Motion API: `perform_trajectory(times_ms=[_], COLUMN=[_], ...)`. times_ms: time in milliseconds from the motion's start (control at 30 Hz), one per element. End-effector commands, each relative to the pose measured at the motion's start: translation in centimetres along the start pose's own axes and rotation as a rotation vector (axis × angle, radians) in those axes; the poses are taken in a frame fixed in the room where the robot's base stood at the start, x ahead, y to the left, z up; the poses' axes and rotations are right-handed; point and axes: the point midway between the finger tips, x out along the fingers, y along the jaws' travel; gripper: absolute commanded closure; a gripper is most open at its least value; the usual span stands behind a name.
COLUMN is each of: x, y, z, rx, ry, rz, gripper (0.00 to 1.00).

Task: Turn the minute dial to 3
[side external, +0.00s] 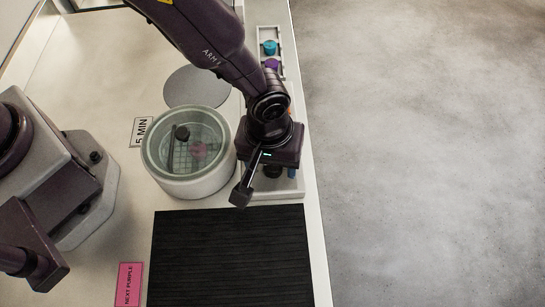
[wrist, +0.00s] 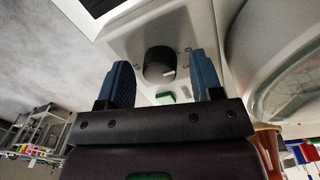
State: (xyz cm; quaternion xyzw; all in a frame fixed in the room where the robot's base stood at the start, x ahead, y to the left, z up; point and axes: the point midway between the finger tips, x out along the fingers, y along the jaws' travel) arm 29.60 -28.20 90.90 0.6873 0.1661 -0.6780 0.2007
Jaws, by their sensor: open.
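The minute dial is a black round knob (wrist: 158,62) with a white pointer mark, set in a pale panel in the wrist view. The pointer faces the lower right in that picture. My gripper (wrist: 163,82) is open and empty, with one blue finger on each side of the dial's near side. In the side view, my gripper (side external: 273,174) is over the panel beside the drying oven (side external: 190,186) and hides most of the dial area.
The round oven has a clear lid with a black knob (side external: 181,132). A green button or light (wrist: 165,97) is near the dial. A rack (side external: 268,33) with teal and purple pieces stands behind. A black mat (side external: 232,260), a "5 MIN" card (side external: 141,132) and a pink "NEXT PURPLE" card (side external: 128,284) lie nearby.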

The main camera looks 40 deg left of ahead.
Motion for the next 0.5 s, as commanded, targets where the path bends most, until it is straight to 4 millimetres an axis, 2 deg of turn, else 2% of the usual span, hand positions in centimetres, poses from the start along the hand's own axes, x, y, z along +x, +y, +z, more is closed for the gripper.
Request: perform_trajectory(times_ms=[233,267,433,467,500], x=[0.09,0.09,0.07,0.07,0.06], y=[0.01,0.01,0.00,0.00,0.00], z=[0.01,0.01,0.01,0.01,0.01], rx=[0.001,0.001,0.001,0.001,0.001], ry=[0.000,0.000,0.000,0.000,0.000], rz=[0.000,0.000,0.000,0.000,0.000], gripper=[0.40,0.45,0.84,0.90,0.90])
